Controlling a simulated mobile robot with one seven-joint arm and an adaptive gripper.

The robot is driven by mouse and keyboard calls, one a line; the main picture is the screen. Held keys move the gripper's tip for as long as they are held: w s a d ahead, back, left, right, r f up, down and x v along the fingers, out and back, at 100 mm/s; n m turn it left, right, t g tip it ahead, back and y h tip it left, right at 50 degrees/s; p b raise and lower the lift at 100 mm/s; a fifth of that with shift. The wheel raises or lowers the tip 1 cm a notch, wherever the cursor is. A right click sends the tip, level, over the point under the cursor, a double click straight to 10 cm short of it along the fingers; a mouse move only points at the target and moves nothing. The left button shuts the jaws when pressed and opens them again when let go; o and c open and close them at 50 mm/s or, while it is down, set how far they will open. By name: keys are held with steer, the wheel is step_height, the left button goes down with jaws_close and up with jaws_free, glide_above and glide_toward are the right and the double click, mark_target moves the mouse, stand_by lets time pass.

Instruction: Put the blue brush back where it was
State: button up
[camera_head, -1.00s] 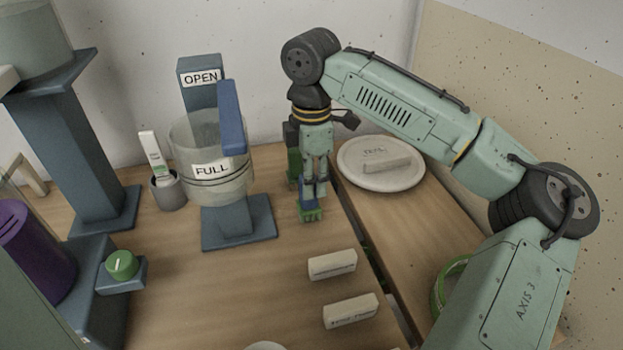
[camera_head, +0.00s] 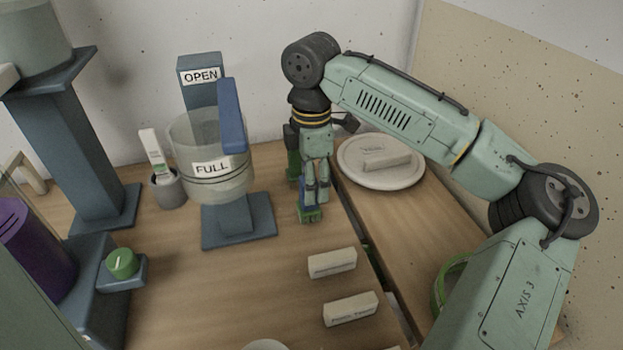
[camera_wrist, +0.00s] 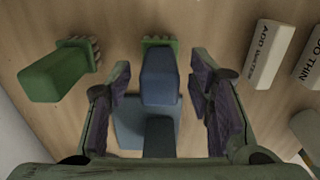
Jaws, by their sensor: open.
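The blue brush (camera_wrist: 160,78) has a blue handle and green bristles, and stands upright on the wooden table. In the wrist view it lies between the two fingers of my gripper (camera_wrist: 162,88), which are open with a gap on each side of it. In the head view my gripper (camera_head: 316,192) is lowered over the brush, and its green bristles (camera_head: 311,217) show below the fingertips. The fingers hide most of the handle there. A green brush (camera_wrist: 55,75) stands apart, behind my gripper; it is partly hidden in the head view (camera_head: 293,165).
A clear bucket marked FULL (camera_head: 212,182) on a blue stand (camera_head: 240,236) is left of my gripper. A white plate (camera_head: 352,178) with a label block is to the right. Label blocks (camera_head: 332,263) lie in front. A grey cup (camera_head: 168,190) stands at the back left.

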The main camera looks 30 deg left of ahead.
step_height(320, 180, up, 12)
steer(key=shift+r, duration=0.15)
stand_by(0.3)
stand_by(0.4)
